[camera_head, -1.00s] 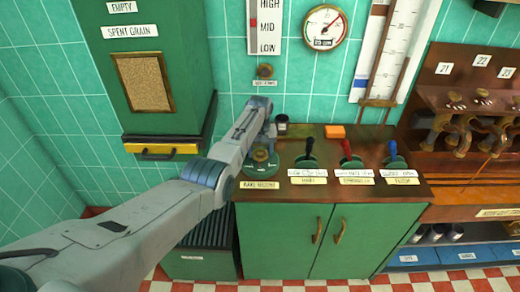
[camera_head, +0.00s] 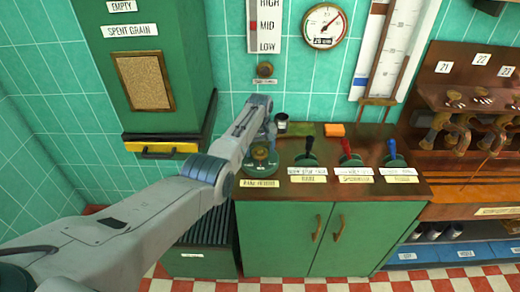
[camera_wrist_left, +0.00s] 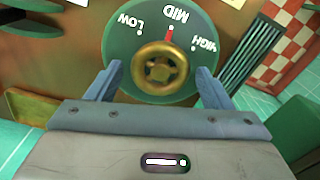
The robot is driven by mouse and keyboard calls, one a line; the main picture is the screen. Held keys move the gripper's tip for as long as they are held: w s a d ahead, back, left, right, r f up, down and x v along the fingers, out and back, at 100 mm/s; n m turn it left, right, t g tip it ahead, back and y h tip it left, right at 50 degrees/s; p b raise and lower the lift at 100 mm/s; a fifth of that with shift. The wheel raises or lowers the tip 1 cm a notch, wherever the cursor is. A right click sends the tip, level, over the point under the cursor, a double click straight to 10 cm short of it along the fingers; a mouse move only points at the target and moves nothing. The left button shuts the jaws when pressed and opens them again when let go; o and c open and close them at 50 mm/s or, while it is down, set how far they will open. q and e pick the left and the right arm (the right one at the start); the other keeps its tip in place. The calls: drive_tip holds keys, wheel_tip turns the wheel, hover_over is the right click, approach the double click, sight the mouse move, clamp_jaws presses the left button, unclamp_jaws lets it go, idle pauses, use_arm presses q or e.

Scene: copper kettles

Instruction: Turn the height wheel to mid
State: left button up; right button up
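The height wheel (camera_wrist_left: 160,68) is a brass hand wheel on a green round dial (camera_wrist_left: 128,45) marked LOW, MID and HIGH. In the left wrist view the red pointer (camera_wrist_left: 170,34) lines up with MID. In the head view the wheel (camera_head: 260,152) sits at the left end of the counter, partly behind my arm. My left gripper (camera_wrist_left: 157,72) is open, with one finger on each side of the wheel; both fingers look apart from its rim. My right gripper is out of view.
A wall scale (camera_head: 266,27) reads HIGH, MID, LOW, with a red mark beside MID. A green grain bin (camera_head: 143,80) hangs left.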

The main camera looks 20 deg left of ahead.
sight(260, 152)
use_arm(q)
drive_tip(key=shift+o, duration=0.3)
wheel_tip(260, 152, up, 11)
drive_tip(key=b, duration=0.2)
drive_tip(key=shift+f, duration=0.15)
idle(0.4)
